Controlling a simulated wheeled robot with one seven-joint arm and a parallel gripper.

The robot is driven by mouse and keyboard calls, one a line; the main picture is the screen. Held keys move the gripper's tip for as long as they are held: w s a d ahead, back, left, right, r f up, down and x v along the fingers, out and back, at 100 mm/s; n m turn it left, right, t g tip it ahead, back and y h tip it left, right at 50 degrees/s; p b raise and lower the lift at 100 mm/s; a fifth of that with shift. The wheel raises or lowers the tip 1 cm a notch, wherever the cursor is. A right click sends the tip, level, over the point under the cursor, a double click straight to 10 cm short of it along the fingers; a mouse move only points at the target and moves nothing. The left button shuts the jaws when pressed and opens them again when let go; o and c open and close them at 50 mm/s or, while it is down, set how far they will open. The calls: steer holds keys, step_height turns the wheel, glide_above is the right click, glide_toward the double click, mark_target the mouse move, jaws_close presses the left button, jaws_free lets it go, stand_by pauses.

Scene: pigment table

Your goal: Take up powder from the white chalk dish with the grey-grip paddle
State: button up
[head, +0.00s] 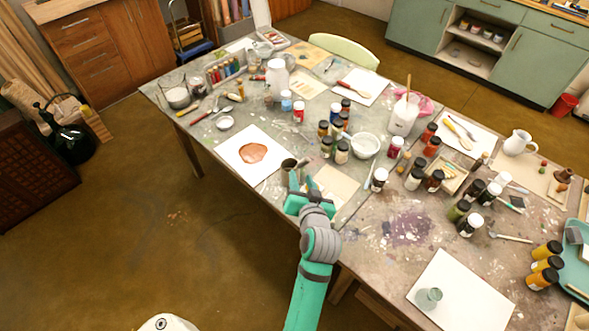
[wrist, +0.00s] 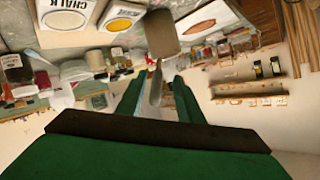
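My gripper (head: 297,192) is above the near edge of the table. In the wrist view its green fingers (wrist: 157,95) are closed around the grey grip of the paddle (wrist: 162,36), whose flat grey-brown head points away from me. In the head view the paddle's dark head (head: 289,166) shows just beyond the gripper. In the wrist view a white panel lettered CHALK, with a dark-rimmed round white patch (wrist: 66,18), is at upper left, apart from the paddle. I cannot tell this chalk dish surely in the head view. No powder is discernible on the paddle.
A panel with a yellow round patch (wrist: 121,21) is beside the chalk one. A white sheet (head: 232,141) with a red-brown patch lies left of my gripper. Several paint bottles (head: 342,152) and a white bowl (head: 365,145) stand beyond it. A glass jar (head: 428,298) stands at right front.

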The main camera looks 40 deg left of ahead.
mark_target(299, 166)
steer(key=shift+x, duration=4.15)
steer(key=shift+w+d+r, duration=0.1)
steer(key=shift+w, duration=0.05)
jaws_close()
